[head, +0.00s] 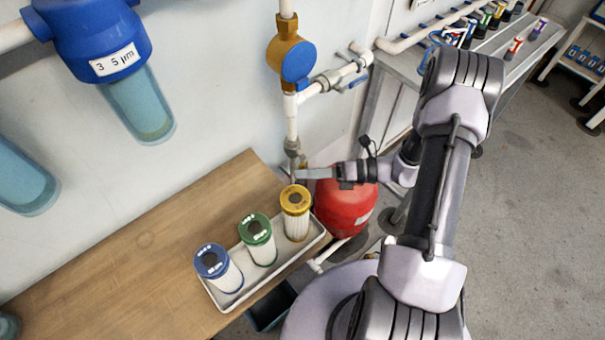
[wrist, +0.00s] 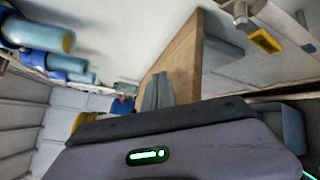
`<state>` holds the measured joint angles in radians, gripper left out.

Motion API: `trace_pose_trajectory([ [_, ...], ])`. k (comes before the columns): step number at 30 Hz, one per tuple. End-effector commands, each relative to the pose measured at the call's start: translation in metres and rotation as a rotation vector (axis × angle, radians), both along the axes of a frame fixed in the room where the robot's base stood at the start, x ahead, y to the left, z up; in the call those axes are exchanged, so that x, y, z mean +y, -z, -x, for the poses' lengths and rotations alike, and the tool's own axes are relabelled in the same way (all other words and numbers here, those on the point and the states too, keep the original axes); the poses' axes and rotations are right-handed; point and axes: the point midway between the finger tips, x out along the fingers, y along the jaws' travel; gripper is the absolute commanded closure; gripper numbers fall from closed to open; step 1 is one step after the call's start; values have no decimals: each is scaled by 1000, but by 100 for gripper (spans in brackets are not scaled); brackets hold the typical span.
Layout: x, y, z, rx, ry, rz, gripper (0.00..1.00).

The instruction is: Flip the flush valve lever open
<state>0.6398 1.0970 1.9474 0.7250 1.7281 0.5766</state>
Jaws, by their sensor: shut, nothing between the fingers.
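My gripper (head: 298,174) is shut and empty. In the head view it points left, at the foot of the vertical white pipe, beside a grey fitting (head: 291,148) and above the yellow-topped cartridge. Its grey fingers (wrist: 157,92) also show in the wrist view. A yellow lever-like piece (wrist: 265,40) hangs from a pale valve body (wrist: 241,11) at the upper right of the wrist view, apart from the fingers. I cannot tell for certain which is the flush valve lever.
A white tray (head: 262,281) with blue (head: 219,268), green (head: 257,240) and yellow-topped (head: 296,213) cartridges stands on the wooden bench (head: 130,265). A red tank (head: 347,205) is below my gripper. Blue filter housings (head: 95,40) hang at left. Open floor (head: 540,200) lies right.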

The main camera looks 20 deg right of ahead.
Motion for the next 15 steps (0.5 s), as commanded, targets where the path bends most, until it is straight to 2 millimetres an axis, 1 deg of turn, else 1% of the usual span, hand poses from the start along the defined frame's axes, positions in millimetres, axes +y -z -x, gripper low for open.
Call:
trace_pose_trajectory([
  [1,-11,32,1,110,115,-115,100],
  [2,-17,50,1,172,189,-187,100],
  [3,-25,72,3,248,277,-274,100],
  [6,-38,114,9,377,441,-439,100],
  [8,-41,129,13,420,496,-496,100],
  [10,-42,138,15,445,528,-531,100],
  [13,-36,140,8,450,532,-537,100],
  [15,-27,140,-1,450,529,-535,100],
])
